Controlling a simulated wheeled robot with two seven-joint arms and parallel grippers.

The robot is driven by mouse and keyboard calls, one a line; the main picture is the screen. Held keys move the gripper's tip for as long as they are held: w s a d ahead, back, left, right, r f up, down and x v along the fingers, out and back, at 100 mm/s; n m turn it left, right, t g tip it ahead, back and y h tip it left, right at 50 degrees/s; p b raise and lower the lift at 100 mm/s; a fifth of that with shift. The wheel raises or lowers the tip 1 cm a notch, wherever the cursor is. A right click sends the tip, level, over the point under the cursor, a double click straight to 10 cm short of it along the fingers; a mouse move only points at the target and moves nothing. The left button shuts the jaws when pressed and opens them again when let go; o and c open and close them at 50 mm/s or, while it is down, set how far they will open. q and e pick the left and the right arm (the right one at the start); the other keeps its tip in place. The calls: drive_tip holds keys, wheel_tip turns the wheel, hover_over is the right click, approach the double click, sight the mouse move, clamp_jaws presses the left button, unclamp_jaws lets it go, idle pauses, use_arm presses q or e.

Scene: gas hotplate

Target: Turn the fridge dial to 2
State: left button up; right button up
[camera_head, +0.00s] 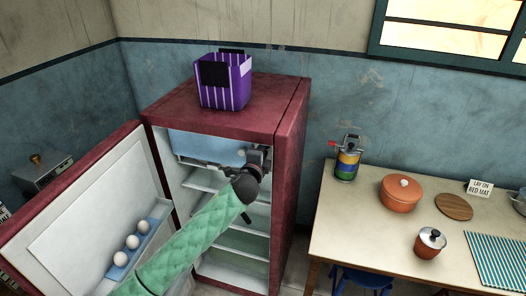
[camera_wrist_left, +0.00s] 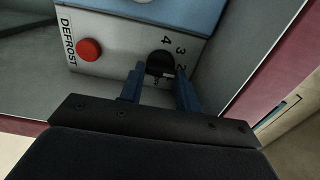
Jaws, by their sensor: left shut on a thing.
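The dark red fridge (camera_head: 290,130) stands with its door (camera_head: 95,200) open to the left. My left gripper (camera_head: 258,158) reaches inside, near the top right of the compartment. In the left wrist view, the black round dial (camera_wrist_left: 160,60) sits on a pale panel (camera_wrist_left: 115,55), with the numbers 2, 3 and 4 visible beside it. The two fingers of my left gripper (camera_wrist_left: 161,82) are on either side of the dial and shut on it. The dial's lower part and other numbers are hidden, and I cannot tell which number it points to. My right gripper is not in view.
A red button (camera_wrist_left: 89,50) marked DEFROST is left of the dial. Eggs (camera_head: 132,242) sit in the door rack. A purple striped box (camera_head: 238,90) stands on the fridge. A table (camera_head: 350,225) with pots is to the right.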

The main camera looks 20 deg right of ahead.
use_arm(q)
drive_tip(key=o, duration=0.6)
drive_tip(key=shift+o, duration=0.5)
drive_tip(key=b+v, duration=0.3)
drive_tip(key=v, duration=0.4)
drive_tip(key=shift+s+a, duration=0.2)
drive_tip(key=shift+s, duration=0.15)
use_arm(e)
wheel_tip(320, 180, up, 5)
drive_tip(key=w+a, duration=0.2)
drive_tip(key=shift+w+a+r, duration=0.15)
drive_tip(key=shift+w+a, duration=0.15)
